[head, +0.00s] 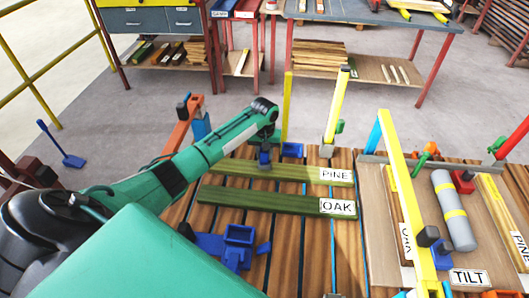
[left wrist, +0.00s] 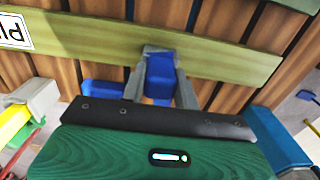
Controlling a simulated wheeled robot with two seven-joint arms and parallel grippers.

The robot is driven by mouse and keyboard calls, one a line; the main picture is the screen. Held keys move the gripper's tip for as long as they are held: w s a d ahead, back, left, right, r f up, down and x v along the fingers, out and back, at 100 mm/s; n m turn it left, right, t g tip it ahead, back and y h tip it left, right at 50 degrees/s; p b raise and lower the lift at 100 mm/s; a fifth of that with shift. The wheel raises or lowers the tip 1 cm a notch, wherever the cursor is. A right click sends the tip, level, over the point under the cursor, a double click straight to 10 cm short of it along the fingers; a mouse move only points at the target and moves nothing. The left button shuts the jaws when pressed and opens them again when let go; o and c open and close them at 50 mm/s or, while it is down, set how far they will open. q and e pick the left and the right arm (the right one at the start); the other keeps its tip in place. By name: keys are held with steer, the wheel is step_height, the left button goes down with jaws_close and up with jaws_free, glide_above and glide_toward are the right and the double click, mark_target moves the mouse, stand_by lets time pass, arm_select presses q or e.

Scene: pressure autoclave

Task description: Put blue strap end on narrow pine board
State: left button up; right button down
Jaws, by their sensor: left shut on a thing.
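The narrow pine board (head: 300,173) is a greenish plank with a PINE label, lying across the slatted bench. It also crosses the left wrist view (left wrist: 100,35). My left gripper (head: 264,160) is over the board's far edge, near its middle. It is shut on a small blue block, which I take as the blue strap end (left wrist: 160,72). The blue block overlaps the board's edge in the left wrist view. I cannot tell whether it touches the board. My right gripper is not in view.
A parallel green OAK board (head: 260,198) lies nearer. Blue brackets (head: 238,236) sit in front of it, and a blue block (head: 292,150) behind the pine board. Upright yellow bars (head: 337,105) stand at the back. A TILT board (head: 375,200) with a grey cylinder (head: 453,210) is at right.

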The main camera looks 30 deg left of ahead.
arm_select(q)
steer(key=o, duration=1)
steer(key=shift+f, duration=0.1)
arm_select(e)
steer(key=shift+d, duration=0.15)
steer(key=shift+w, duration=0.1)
arm_select(q)
step_height(320, 180, up, 11)
steer(key=shift+b, duration=0.6)
steer(key=shift+r, duration=0.7)
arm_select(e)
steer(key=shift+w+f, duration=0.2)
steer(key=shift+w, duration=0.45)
arm_select(q)
steer(key=shift+r, duration=0.1)
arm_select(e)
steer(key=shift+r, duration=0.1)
